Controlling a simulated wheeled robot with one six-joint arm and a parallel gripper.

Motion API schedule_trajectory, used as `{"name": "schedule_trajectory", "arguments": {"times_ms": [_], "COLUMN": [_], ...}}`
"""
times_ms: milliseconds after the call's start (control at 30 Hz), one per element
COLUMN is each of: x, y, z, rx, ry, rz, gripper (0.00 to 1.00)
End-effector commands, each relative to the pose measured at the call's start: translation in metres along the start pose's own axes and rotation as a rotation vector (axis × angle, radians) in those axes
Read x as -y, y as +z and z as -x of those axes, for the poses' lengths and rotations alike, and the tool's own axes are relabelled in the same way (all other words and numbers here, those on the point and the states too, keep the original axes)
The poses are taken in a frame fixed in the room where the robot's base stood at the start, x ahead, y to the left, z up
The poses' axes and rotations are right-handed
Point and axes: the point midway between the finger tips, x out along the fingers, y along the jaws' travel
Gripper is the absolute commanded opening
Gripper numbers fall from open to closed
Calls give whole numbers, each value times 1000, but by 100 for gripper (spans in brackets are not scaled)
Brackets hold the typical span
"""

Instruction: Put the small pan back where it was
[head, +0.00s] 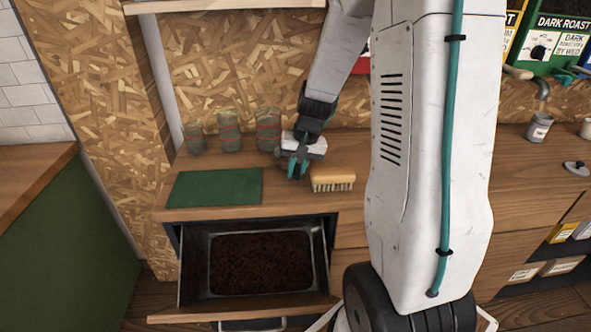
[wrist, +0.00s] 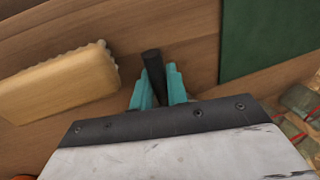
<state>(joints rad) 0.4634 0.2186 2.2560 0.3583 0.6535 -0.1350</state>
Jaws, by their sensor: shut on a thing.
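My gripper (head: 297,166) hangs low over the back of the wooden counter, between the brush and the wrapped bags. In the wrist view its teal fingers (wrist: 158,90) are closed on a short, dark, round handle, which I take to be the small pan's (wrist: 153,64). The rest of the pan is hidden behind the pale gripper housing, so I cannot tell whether it touches the counter. In the head view the pan cannot be made out clearly.
A wooden brush (head: 333,177) lies close right of my gripper. A green mat (head: 214,188) lies front left, and several grey-green bags (head: 229,131) stand behind it. Below, an open drawer (head: 185,272) holds a metal tray of dark material. A grey cup (head: 539,127) stands far right.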

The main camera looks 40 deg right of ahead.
Motion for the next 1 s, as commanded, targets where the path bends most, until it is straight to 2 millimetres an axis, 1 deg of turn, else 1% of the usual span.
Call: {"name": "schedule_trajectory", "arguments": {"times_ms": [333, 467, 567, 800, 900, 1000], "x": [1, 1, 1, 1, 1, 1], "y": [0, 0, -1, -1, 0, 0], "z": [1, 11, 28, 80, 98, 112], "rx": [0, -2, -5, -5, -3, -2], "ry": [0, 0, -1, 0, 0, 0], "rz": [1, 1, 0, 0, 1, 1], "gripper": [25, 25, 25, 25, 25, 25]}}
